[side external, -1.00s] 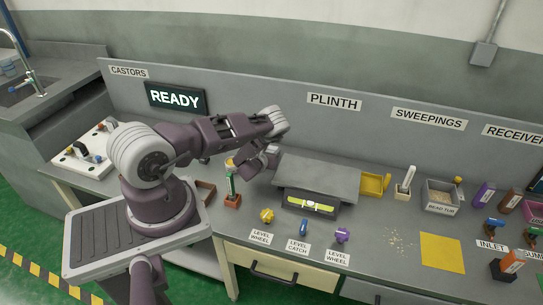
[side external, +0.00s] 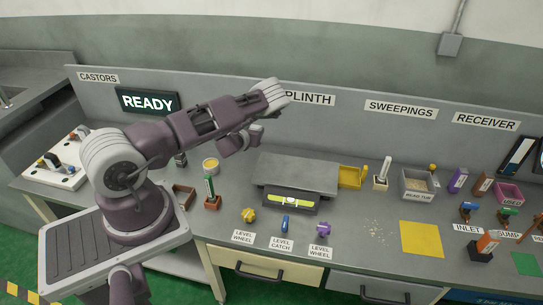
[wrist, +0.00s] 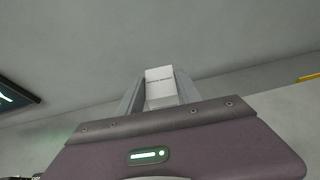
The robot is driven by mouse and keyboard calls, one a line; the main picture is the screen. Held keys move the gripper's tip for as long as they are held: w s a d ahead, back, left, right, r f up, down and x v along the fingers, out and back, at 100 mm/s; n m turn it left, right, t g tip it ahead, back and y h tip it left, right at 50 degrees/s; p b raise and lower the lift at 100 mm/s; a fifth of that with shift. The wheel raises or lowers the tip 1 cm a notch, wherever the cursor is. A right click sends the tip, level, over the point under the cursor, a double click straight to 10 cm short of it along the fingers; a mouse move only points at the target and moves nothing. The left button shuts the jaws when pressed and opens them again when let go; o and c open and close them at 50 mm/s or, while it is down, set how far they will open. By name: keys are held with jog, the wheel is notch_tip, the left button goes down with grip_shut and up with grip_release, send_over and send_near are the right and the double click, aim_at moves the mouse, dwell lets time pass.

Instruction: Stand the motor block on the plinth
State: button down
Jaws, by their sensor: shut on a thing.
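My gripper (side external: 238,143) is raised above the bench, left of and above the plinth (side external: 300,172). In the wrist view it is shut on a pale block (wrist: 160,85) with small print, held between the two grey fingers. The print is too small to read, so I cannot tell for sure that this is the motor block. In the side view the block is not clear against the dark gripper. The plinth is a flat grey slab with a bare top. A yellow-green spirit level (side external: 291,200) is on its front.
A round yellow-topped tin (side external: 210,165) and a green-handled tool in an orange-brown holder (side external: 212,202) stand left of the plinth. Level wheels and a catch lie in front. A yellow tray (side external: 350,178) stands close to its right. The wall rises behind.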

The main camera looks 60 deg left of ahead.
jog(key=w+d+r+m+t+h, duration=0.1)
jog(key=w+d+r+m+h, duration=0.15)
jog(key=d, duration=0.65)
jog(key=w+d+r+m+t+h, duration=0.1)
jog(key=w+d+r, duration=0.25)
jog(key=d, duration=0.55)
send_over(294, 174)
notch_tip(294, 174, down, 10)
jog(key=shift+w+f, duration=0.1)
jog(key=shift+f, duration=0.05)
jog(key=shift+f+h, duration=0.2)
jog(key=shift+h, duration=0.15)
jog(key=shift+f+m, duration=0.1)
jog(key=shift+m, duration=0.15)
jog(key=c, duration=0.8)
grip_release()
jog(key=shift+f, duration=0.1)
jog(key=shift+c, duration=0.2)
